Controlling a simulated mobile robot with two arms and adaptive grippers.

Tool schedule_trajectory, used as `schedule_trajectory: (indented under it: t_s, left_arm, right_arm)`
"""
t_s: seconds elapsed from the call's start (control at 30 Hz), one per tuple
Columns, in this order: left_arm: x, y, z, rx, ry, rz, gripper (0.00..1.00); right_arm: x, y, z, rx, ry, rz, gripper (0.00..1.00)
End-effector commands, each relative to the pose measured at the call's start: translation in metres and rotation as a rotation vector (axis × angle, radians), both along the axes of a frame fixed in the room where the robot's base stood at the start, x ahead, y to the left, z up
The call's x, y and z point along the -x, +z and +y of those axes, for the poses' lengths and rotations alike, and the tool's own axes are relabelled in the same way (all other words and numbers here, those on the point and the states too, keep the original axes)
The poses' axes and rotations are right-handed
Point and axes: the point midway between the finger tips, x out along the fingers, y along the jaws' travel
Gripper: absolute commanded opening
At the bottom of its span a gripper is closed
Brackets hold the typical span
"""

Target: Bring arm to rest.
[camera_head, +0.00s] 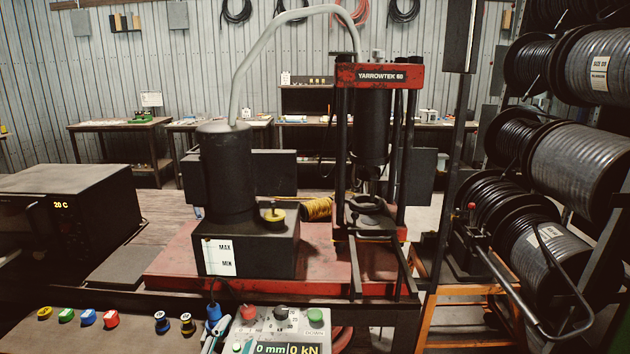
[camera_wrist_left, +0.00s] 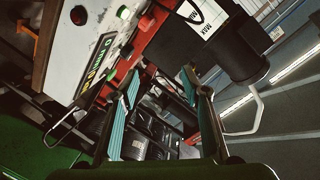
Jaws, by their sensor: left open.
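My left gripper (camera_wrist_left: 162,84) is open in the left wrist view, its two fingers with teal pads spread apart. I see nothing held between them. In the head view, pale slim finger parts (camera_head: 213,334) show at the bottom edge, just left of the control panel (camera_head: 280,332). The panel reads 0 mm and 0 kN; it also shows tilted at the upper left of the left wrist view (camera_wrist_left: 92,62). The red and black crimping press (camera_head: 378,110) stands upright behind, apart from the fingers. My right gripper is in neither view.
A black pump (camera_head: 228,175) with MAX and MIN marks stands on a red base (camera_head: 180,262). A dark oven-like box (camera_head: 70,215) is at the left. Several coloured rings line the front ledge. Hose reels (camera_head: 570,165) fill the right. Workbenches stand along the back wall.

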Motion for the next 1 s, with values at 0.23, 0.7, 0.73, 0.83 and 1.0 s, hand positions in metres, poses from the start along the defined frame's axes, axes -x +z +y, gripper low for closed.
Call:
schedule_trajectory:
  t_s: [0.23, 0.7, 0.73, 0.83, 1.0]
  left_arm:
    - [0.124, -0.128, 0.04, 0.302, 0.248, 0.544, 0.42]
    - [0.302, -0.196, 0.047, 0.507, 0.504, 1.086, 0.42]
    - [0.31, -0.199, 0.046, 0.512, 0.516, 1.11, 0.42]
    - [0.298, -0.233, 0.046, 0.504, 0.513, 1.11, 0.42]
    - [0.291, -0.285, 0.044, 0.497, 0.516, 1.127, 0.42]
  right_arm:
    - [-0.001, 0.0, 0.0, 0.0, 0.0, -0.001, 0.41]
    - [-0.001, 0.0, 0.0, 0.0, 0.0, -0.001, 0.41]
    - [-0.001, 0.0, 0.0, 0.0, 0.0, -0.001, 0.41]
    - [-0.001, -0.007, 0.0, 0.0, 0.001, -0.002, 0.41]
    - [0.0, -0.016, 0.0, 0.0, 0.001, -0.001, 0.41]
